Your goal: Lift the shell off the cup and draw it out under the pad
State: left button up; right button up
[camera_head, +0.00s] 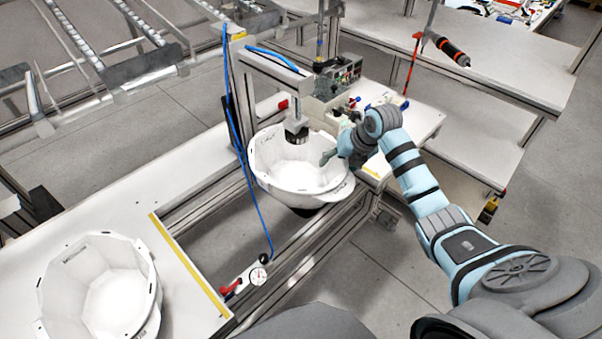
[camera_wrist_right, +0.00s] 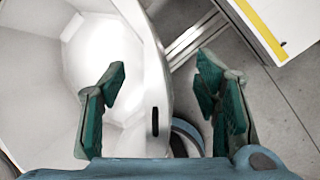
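A white helmet shell (camera_head: 275,172) sits open side up on a dark cup (camera_head: 304,211), which shows only as a black edge beneath it. The dark-tipped pad (camera_head: 297,137) hangs from the press frame over the shell's opening. My right gripper (camera_head: 332,157) is at the shell's right rim. In the right wrist view the gripper (camera_wrist_right: 160,82) is open, with one green finger over the inside of the shell (camera_wrist_right: 152,60) and the other outside it. The rim wall runs between the fingers, with visible gaps. My left gripper is not in view.
A second white shell (camera_head: 100,285) stands on the near left bench (camera_head: 35,262). The press frame's upright (camera_head: 240,110) and a blue hose (camera_head: 240,160) are left of the shell. A gauge with a red lever (camera_head: 257,276) is in front. Electronics (camera_head: 338,78) stand behind.

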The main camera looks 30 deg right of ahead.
grip_shut()
jog(key=shift+r+p, duration=0.9)
jog(key=shift+r, duration=0.1)
jog(key=shift+p+v, duration=0.8)
jog(key=shift+p, duration=0.15)
jog(key=shift+a+r, duration=0.1)
jog(key=shift+w, duration=0.1)
